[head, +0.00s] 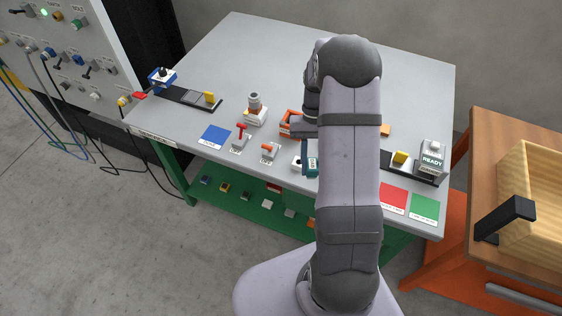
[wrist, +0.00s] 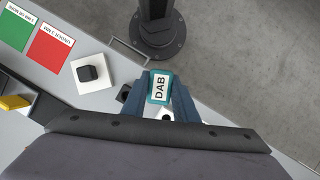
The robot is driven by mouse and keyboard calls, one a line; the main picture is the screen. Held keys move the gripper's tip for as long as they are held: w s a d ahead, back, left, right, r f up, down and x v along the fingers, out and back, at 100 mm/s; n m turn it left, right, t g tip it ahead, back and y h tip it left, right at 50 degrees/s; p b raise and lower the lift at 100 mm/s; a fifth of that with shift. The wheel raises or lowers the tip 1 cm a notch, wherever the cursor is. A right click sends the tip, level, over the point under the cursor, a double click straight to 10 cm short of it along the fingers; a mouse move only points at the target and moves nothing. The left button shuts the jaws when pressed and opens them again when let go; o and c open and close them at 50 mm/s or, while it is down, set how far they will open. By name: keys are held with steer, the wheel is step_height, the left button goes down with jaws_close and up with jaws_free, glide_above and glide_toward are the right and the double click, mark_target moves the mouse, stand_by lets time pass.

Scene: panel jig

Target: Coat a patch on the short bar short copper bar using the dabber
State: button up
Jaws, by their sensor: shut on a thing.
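My gripper (wrist: 161,96) is shut on the dabber, its blue-grey fingers on either side of it in the wrist view. The dabber (wrist: 160,86) is a small teal block with a white label reading DAB. In the head view the dabber (head: 312,163) shows at the left edge of my arm, near the table's front edge; my arm hides most of the gripper there. I cannot pick out the short copper bar for certain. A small orange-brown block (head: 385,130) shows just right of my arm, and I cannot tell what it is.
The grey table (head: 250,50) is clear at the back. An orange-red fixture (head: 290,124), a red-handled switch (head: 241,138) and an orange-handled switch (head: 269,151) stand left of my arm. Red (head: 394,198) and green (head: 425,207) mats and a READY box (head: 432,160) lie right.

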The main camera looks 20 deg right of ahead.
steer(key=w+d+r+m+t+y+p, duration=0.15)
steer(key=d+m+p, duration=0.25)
steer(key=d+m, duration=0.45)
steer(key=w+d+r+m+t, duration=0.2)
steer(key=w+d+m+t, duration=0.4)
steer(key=w+m, duration=0.5)
steer(key=m, duration=0.3)
steer(key=shift+f+b, duration=0.15)
steer(key=shift+b, duration=0.25)
steer(key=shift+f+b, duration=2.5)
steer(key=shift+f, duration=0.4)
steer(key=shift+f, duration=0.55)
